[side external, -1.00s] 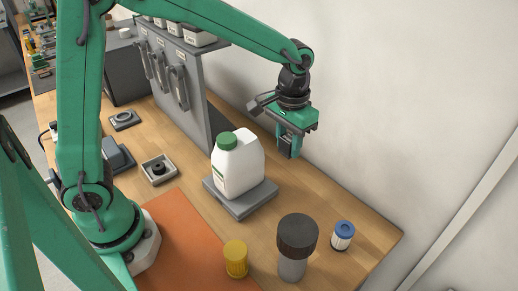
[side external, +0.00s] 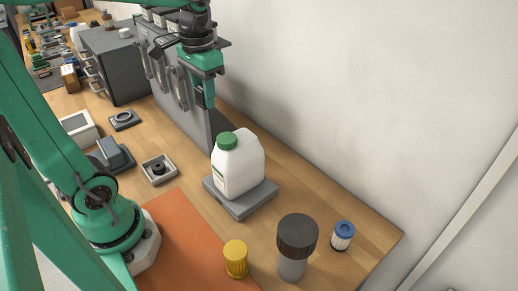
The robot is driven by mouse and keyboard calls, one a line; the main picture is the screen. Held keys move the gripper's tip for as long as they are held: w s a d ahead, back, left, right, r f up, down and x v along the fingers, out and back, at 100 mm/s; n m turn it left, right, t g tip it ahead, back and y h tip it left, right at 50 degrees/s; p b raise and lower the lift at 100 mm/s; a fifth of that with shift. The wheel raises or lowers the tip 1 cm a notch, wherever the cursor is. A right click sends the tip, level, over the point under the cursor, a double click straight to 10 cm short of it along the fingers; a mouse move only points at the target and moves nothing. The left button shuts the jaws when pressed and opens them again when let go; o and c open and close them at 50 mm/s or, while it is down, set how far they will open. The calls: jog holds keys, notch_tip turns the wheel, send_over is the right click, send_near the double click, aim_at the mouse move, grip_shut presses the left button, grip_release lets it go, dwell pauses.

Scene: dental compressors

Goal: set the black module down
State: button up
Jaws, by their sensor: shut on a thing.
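My gripper (side external: 203,98) hangs in the upper middle of the side view, fingers pointing down. It is shut on a small dark piece, the black module (side external: 198,99), held in the air. The fingers partly hide the module. It appears in front of the grey panel (side external: 203,128) and up and left of the white jug; the exact height and depth are hard to tell.
A white jug with a green cap (side external: 238,165) stands on a grey platform (side external: 245,205). A dark-lidded cylinder (side external: 296,240), a blue-topped filter (side external: 343,236) and a yellow cap (side external: 236,258) stand in front. A small tray (side external: 158,170) holds a black ring. An orange mat (side external: 180,235) lies near my base.

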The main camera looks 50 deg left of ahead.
jog(key=s+a+r+n, duration=0.5)
jog(key=s+a+n, duration=0.5)
jog(key=a, duration=0.1)
jog(key=a+f+n, duration=1)
jog(key=a+f, duration=0.4)
jog(key=f, duration=0.2)
jog(key=w+a+f+m, duration=0.1)
jog(key=w+a, duration=0.1)
jog(key=a, duration=0.2)
jog(key=w+a+f+m, duration=0.1)
jog(key=w+a+f, duration=0.1)
jog(key=a, duration=0.3)
jog(key=shift+w+a+f, duration=0.3)
jog(key=shift+w, duration=0.2)
jog(key=shift+f, duration=3.15)
jog(key=shift+f, duration=0.1)
